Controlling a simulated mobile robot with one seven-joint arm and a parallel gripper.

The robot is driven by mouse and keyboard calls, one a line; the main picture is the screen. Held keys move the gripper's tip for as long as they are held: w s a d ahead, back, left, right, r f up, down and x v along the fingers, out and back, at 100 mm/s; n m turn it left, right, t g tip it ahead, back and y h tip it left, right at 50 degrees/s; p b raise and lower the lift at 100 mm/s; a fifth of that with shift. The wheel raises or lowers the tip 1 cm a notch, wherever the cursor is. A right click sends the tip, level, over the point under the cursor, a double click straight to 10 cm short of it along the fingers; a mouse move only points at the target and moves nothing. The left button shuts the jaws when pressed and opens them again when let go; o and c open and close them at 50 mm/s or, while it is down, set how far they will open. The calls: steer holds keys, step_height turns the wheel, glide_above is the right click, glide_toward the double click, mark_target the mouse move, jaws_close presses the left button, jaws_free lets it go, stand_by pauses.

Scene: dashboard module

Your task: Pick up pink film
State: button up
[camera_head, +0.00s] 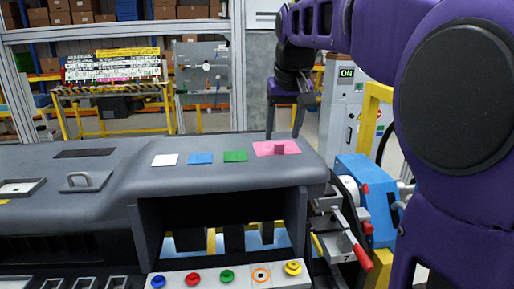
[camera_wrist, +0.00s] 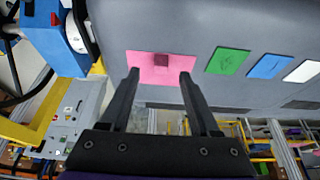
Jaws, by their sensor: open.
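The pink film (camera_head: 268,148) is a flat pink piece at the right end of the grey dashboard top. A small darker pink block stands up from it. In the wrist view the pink film (camera_wrist: 146,72) lies just beyond the fingertips, with its dark block between the lines of the two fingers. My gripper (camera_head: 285,135) is open and empty, with its fingers pointing down beside the film in the head view. In the wrist view the two fingers of my gripper (camera_wrist: 159,75) are spread apart. I cannot tell the exact height over the film.
Green (camera_head: 235,156), blue (camera_head: 200,158) and white (camera_head: 164,160) pieces lie in a row left of the film. A blue clamp device (camera_head: 362,190) with red-tipped levers is at the right edge.

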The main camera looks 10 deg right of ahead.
mark_target(280, 143)
steer(key=x, duration=0.4)
steer(key=shift+w+a, duration=0.1)
jaws_close()
